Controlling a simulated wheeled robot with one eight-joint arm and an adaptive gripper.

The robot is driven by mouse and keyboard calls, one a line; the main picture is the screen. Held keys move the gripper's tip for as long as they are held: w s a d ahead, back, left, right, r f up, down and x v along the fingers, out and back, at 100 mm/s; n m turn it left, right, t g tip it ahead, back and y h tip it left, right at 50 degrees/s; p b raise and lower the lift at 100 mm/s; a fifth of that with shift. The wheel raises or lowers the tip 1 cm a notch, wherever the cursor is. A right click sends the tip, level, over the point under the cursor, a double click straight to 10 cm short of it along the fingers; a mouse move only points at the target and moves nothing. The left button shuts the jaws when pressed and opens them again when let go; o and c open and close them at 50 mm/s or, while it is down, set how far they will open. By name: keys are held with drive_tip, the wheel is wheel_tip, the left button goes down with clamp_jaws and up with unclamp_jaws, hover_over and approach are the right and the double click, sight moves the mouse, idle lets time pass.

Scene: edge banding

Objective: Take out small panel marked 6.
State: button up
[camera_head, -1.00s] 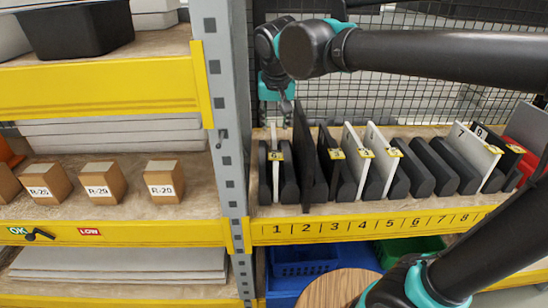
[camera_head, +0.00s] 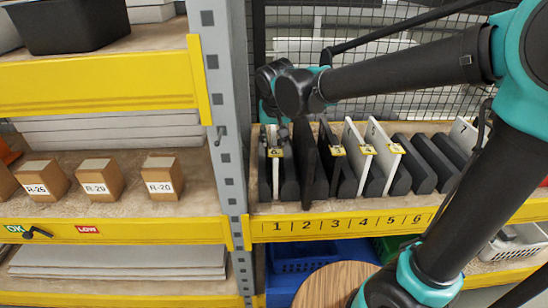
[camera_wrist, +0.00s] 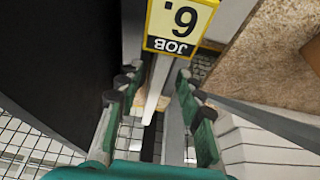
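The small panel marked 6 (camera_head: 275,178) is white and stands upright in the rack at slot 1, with a yellow tag near its top. In the wrist view, the yellow tag (camera_wrist: 180,25) reads "JOB 6" upside down, and the panel's pale edge (camera_wrist: 157,88) runs between my fingers. My gripper (camera_wrist: 157,80) is open, with one finger on each side of the panel and visible gaps. In the head view, my gripper (camera_head: 277,128) is at the top of the panel, pointing down; its fingertips are hard to make out there.
A tall black panel (camera_head: 308,165) stands close by in slot 2. Further right are a black panel (camera_head: 346,170) and white panels (camera_head: 382,140) with yellow tags, between dark holders. A grey post (camera_head: 229,120) rises just left of the rack. Wire mesh (camera_head: 390,90) is behind.

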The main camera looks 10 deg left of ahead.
drive_tip(key=x, duration=0.5)
drive_tip(key=shift+w+f, duration=0.15)
drive_tip(key=shift+w, duration=0.3)
clamp_jaws()
